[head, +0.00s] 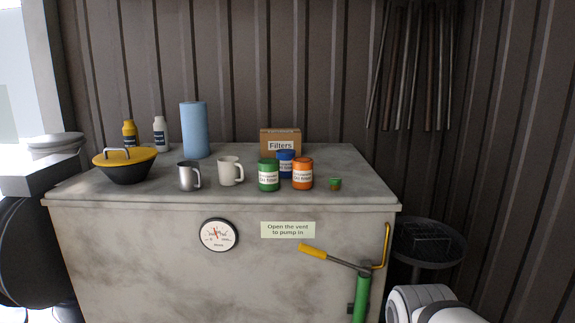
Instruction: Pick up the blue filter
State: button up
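The blue filter (285,155) is a small upright can with a white label. It stands on the worktop between and behind the green filter (268,168) and the orange filter (303,168). These two hide its lower part and sides. The cardboard box marked "Filters" (280,134) stands right behind it. My gripper is not in view. Only a white part of my arm shows at the bottom right edge, low and well away from the filters.
A green pump with a yellow handle (312,252) stands in front. A dark round stand (428,240) is at right.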

aim_at(285, 156)
jog(key=k, duration=0.4)
jog(key=z, duration=1)
jog(key=i, duration=1.35)
jog(key=u, duration=0.3)
jog(key=i, duration=1.05)
jog(key=u, duration=0.85)
